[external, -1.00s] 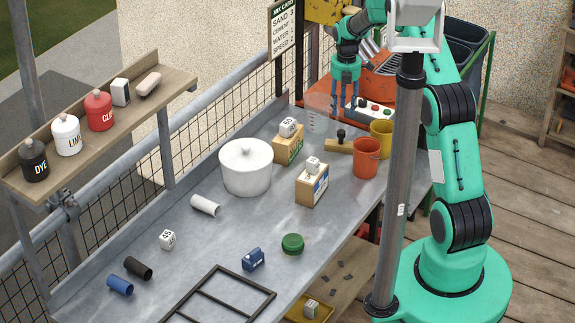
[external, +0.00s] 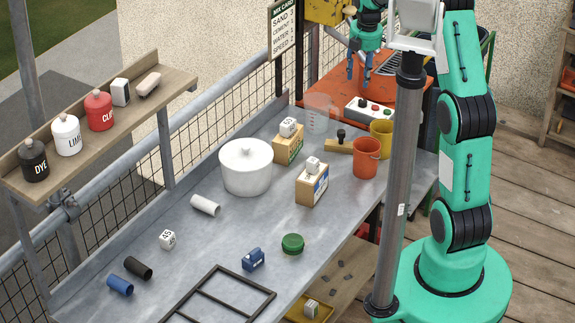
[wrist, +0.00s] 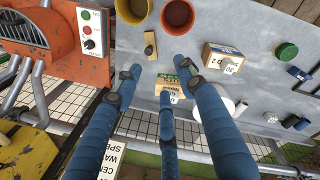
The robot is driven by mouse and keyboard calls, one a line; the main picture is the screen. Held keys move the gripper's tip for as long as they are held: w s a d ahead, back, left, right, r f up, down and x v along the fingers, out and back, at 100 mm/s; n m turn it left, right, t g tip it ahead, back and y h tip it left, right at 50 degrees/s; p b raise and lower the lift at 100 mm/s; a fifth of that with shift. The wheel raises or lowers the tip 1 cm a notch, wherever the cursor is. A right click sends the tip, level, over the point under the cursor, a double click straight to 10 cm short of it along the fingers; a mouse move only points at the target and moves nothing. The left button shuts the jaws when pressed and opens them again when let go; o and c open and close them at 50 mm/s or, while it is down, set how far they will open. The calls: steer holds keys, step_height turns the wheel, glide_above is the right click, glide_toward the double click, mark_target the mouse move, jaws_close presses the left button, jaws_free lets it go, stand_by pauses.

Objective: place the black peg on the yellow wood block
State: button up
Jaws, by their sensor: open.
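A black cylinder (external: 138,268), which looks like a peg, lies on the grey bench at the front left; it also shows near the right edge of the wrist view (wrist: 302,124). A flat yellow wood block (external: 338,147) lies at the bench's far end, left of the orange bucket. A dark knob-like piece (external: 341,134) stands on that block; both show in the upper middle of the wrist view, the block (wrist: 151,38) under the knob. My gripper (external: 361,77) is open and empty, high above the bench's far end, with its blue fingers spread (wrist: 160,78).
Orange (external: 366,158) and yellow (external: 381,138) buckets stand right of the block. A white pot (external: 246,167), two labelled boxes, a white cylinder (external: 206,206) and a blue cylinder (external: 120,285) are on the bench. An orange machine with a button box (external: 369,110) stands behind.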

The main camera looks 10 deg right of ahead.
steer(key=s+d+r+m+t, duration=0.1)
steer(key=s+r+m, duration=0.4)
steer(key=s, duration=0.5)
steer(key=s+d+r+m+t, duration=0.1)
steer(key=s+r+m, duration=0.4)
steer(key=s, duration=0.4)
steer(key=s+d+r+m+t, duration=0.1)
steer(key=s+r+m, duration=0.4)
steer(key=s, duration=0.5)
steer(key=s+d+m+t, duration=0.1)
steer(key=s+m, duration=0.4)
steer(key=s, duration=0.7)
steer(key=shift+s+f, duration=0.2)
steer(key=shift+s, duration=0.05)
steer(key=shift+f+b, duration=0.35)
